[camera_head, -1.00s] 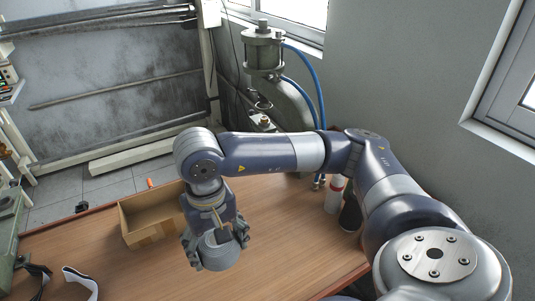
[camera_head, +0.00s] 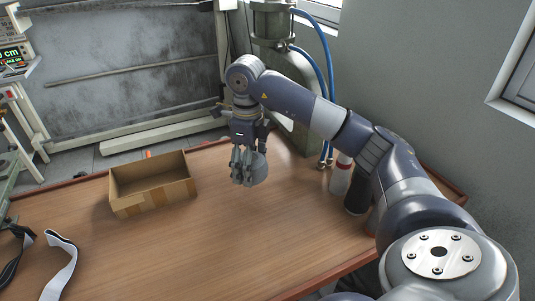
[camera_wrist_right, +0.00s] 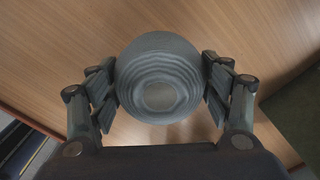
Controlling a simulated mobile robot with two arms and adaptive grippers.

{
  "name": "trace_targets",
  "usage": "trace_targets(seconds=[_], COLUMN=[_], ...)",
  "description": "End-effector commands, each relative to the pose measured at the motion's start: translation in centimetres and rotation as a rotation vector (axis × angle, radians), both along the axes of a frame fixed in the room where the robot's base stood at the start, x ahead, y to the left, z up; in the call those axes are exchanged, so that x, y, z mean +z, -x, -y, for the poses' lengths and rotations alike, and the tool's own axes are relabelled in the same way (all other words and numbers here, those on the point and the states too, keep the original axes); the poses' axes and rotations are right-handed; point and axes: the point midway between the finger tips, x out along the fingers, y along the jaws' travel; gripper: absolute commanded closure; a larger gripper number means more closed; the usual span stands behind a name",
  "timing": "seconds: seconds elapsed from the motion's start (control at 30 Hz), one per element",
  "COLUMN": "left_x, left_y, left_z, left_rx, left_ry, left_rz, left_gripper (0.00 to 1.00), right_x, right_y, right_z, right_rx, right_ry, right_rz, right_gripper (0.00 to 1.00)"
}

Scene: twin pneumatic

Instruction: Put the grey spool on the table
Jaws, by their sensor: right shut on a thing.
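My right gripper (camera_head: 247,172) is shut on the grey spool (camera_head: 259,171), with its fingers on either side of it. In the right wrist view the round, ridged spool (camera_wrist_right: 158,80) sits between the two finger pads (camera_wrist_right: 160,85). The spool is over the far part of the wooden table (camera_head: 190,240). I cannot tell whether it touches the table top. My left gripper is not in view.
An open cardboard box (camera_head: 155,205) stands on the table, left of the spool. A white and red bottle (camera_head: 340,177) and a dark one (camera_head: 356,193) stand at the right, beside my arm. Straps (camera_head: 58,262) lie at the front left. The table's middle is clear.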

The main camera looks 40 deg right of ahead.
Motion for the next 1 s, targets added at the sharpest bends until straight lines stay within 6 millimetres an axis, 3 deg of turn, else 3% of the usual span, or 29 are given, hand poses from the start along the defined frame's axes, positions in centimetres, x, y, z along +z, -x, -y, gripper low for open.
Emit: trace_targets(seconds=[0.17,0.4,0.7,1.0], left_x=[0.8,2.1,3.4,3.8], left_y=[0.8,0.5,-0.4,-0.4], left_z=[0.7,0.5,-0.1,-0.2], left_rx=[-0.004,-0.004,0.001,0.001], left_ry=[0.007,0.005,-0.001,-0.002], left_rz=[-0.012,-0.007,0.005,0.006], left_gripper=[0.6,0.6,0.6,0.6], right_x=[0.0,-0.5,-1.0,-1.4], right_y=[-1.2,-3.8,-6.3,-7.4], right_z=[2.7,7.5,12.2,14.2], right_rx=[-0.035,-0.03,-0.027,-0.022], right_ry=[-0.001,-0.002,-0.003,0.0], right_rz=[-0.002,-0.002,-0.001,0.001], right_gripper=[0.56,0.56,0.56,0.56])
